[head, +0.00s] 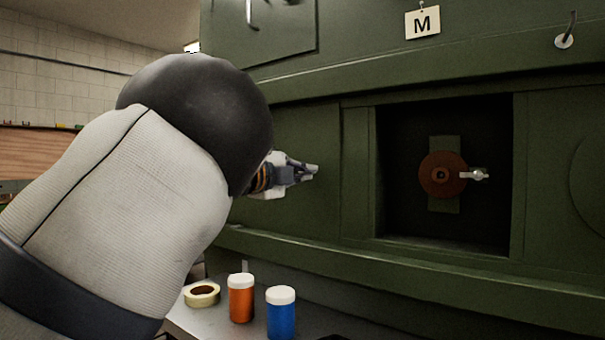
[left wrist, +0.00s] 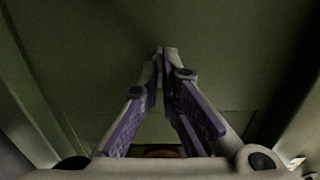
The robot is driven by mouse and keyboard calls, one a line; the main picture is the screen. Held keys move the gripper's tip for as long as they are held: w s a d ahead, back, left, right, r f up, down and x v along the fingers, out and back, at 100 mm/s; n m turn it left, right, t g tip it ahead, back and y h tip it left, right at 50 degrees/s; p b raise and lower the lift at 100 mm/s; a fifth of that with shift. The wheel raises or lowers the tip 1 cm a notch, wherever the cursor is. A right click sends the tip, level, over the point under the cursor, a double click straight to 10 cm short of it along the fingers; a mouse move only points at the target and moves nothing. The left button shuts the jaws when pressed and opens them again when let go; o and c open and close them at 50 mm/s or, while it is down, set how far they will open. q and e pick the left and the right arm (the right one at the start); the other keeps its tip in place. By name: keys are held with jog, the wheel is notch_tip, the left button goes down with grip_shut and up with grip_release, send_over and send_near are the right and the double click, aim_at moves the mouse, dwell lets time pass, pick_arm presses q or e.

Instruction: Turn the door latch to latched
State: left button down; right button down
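A round rust-brown disc (head: 436,174) with a pale metal lever (head: 475,175) sits on a green upright plate inside a dark square recess in the green fuselage wall. The lever points right, about level. It may be the door latch; I cannot tell for sure. My left gripper (head: 313,170) is in front of the green panel left of the recess, apart from the lever. In the left wrist view its fingers (left wrist: 165,52) converge and the tips look together, with nothing visible between them. A brownish bit (left wrist: 161,153) shows behind the finger bases. My right gripper is not in view.
A tag marked M (head: 422,22) hangs above the recess, with a metal hook (head: 565,39) to its right. A tape roll (head: 202,295), an orange jar (head: 241,300) and a blue jar (head: 281,315) stand on a grey surface below. The recess frame edges stick out.

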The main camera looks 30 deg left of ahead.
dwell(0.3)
pick_arm(q)
jog(key=c, duration=1.8)
grip_release()
jog(key=shift+s, duration=0.1)
jog(key=s, duration=0.8)
jog(key=s+a, duration=0.1)
jog(key=s, duration=0.2)
jog(key=shift+s, duration=0.4)
